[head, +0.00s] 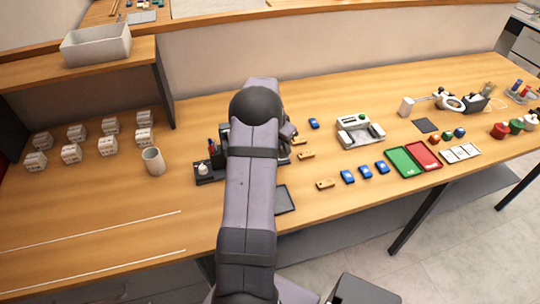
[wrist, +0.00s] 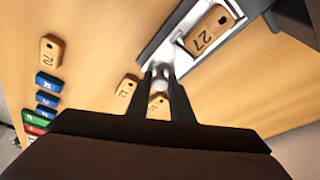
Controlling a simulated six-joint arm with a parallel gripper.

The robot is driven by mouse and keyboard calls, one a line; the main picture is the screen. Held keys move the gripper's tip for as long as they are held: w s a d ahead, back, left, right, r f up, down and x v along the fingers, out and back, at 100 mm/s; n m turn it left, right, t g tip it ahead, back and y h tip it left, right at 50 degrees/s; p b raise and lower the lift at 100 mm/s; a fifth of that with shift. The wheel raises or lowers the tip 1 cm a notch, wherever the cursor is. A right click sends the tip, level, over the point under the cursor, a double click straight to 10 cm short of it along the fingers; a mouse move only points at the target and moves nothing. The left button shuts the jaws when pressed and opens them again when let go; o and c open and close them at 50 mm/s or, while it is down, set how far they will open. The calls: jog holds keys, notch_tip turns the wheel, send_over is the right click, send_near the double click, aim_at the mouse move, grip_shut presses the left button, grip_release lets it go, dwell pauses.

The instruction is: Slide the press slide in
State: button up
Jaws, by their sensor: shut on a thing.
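The press slide (wrist: 158,45) is a pale grey tray in the wrist view, reaching from the centre up to the top right. A wooden tag marked 27 (wrist: 208,29) lies in it. My gripper (wrist: 160,74) is shut on the slide's small pale knob (wrist: 162,84) at its near end. A dark body (wrist: 292,20) stands at the top right, beside the slide's far end; how far the slide sits in it cannot be told. In the head view my arm hides the slide and the fingertips.
Loose wooden tags (wrist: 127,86) lie close to the slide's left side. Blue tags (head: 348,176), a green tray (head: 405,161) and a red tray (head: 423,155) are further right. A white device (head: 355,131) stands behind them. A white cup (head: 153,161) is left of my arm.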

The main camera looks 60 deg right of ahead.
jog(key=shift+w+a+f+b, duration=0.25)
jog(key=shift+w+a+b, duration=0.2)
jog(key=shift+w+a, duration=0.85)
jog(key=shift+w+a+f+b, duration=0.2)
jog(key=shift+w+a+b, duration=0.25)
jog(key=shift+w+a, duration=0.8)
jog(key=o, duration=0.9)
jog(key=shift+s, duration=0.25)
jog(key=shift+c, duration=0.2)
jog(key=shift+w+d+r+p, duration=0.1)
jog(key=shift+r+p, duration=1.05)
jog(key=shift+r, duration=0.75)
jog(key=shift+d+r+p, duration=0.1)
jog(key=shift+r+p, duration=1)
jog(key=shift+r, duration=0.8)
